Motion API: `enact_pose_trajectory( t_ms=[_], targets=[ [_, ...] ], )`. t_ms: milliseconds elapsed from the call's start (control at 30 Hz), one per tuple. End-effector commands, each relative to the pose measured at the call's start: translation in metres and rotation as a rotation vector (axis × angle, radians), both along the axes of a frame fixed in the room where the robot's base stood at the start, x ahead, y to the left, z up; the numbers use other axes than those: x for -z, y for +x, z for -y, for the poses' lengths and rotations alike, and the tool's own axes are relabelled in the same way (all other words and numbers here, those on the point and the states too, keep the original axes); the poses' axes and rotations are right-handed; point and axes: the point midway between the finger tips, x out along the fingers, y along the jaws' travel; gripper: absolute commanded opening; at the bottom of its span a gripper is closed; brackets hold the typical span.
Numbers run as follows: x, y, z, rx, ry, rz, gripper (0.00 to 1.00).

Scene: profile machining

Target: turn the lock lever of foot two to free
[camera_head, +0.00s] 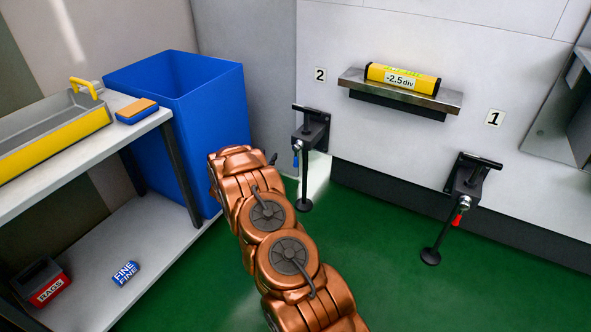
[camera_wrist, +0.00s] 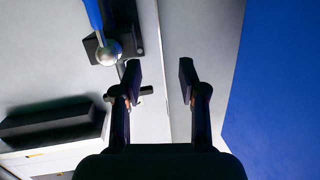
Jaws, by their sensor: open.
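Foot two (camera_head: 311,131) is a black bracket on the grey wall beside the label 2, with a threaded foot hanging down. Its blue lock lever (camera_head: 295,159) points downward in the head view. In the wrist view the blue lever (camera_wrist: 93,14) runs up to the top edge from a silver knob (camera_wrist: 108,52) on the black bracket. My gripper (camera_wrist: 160,78) is open and empty, its fingers to the right of and below the knob in that view. The lever is outside the gap between the fingers. In the head view my arm hides most of the gripper.
A blue bin (camera_head: 185,115) stands left of my arm, beside a shelf table (camera_head: 75,150). Foot one (camera_head: 470,180) has a red lever (camera_head: 457,220). A yellow level (camera_head: 402,78) reading -2.5 div lies on a metal ledge (camera_head: 360,84). Green floor is clear.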

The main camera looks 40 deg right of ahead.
Motion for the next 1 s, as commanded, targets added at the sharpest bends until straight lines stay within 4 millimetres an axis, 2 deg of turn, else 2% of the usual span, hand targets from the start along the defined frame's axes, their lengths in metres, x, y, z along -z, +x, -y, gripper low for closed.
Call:
enact_pose_trajectory(
  t_ms=[33,200,433,567,800,1000],
  targets=[
    [0.025,-0.011,0.010,0.035,-0.032,-0.006,0.42],
    [0.053,-0.041,0.034,0.130,-0.123,-0.009,0.42],
    [0.060,-0.055,0.048,0.177,-0.173,-0.006,0.42],
    [0.061,-0.052,0.061,0.179,-0.174,-0.005,0.42],
    [0.062,-0.042,0.095,0.179,-0.173,-0.005,0.42],
    [0.062,-0.036,0.112,0.175,-0.171,-0.009,0.42]
  ],
)
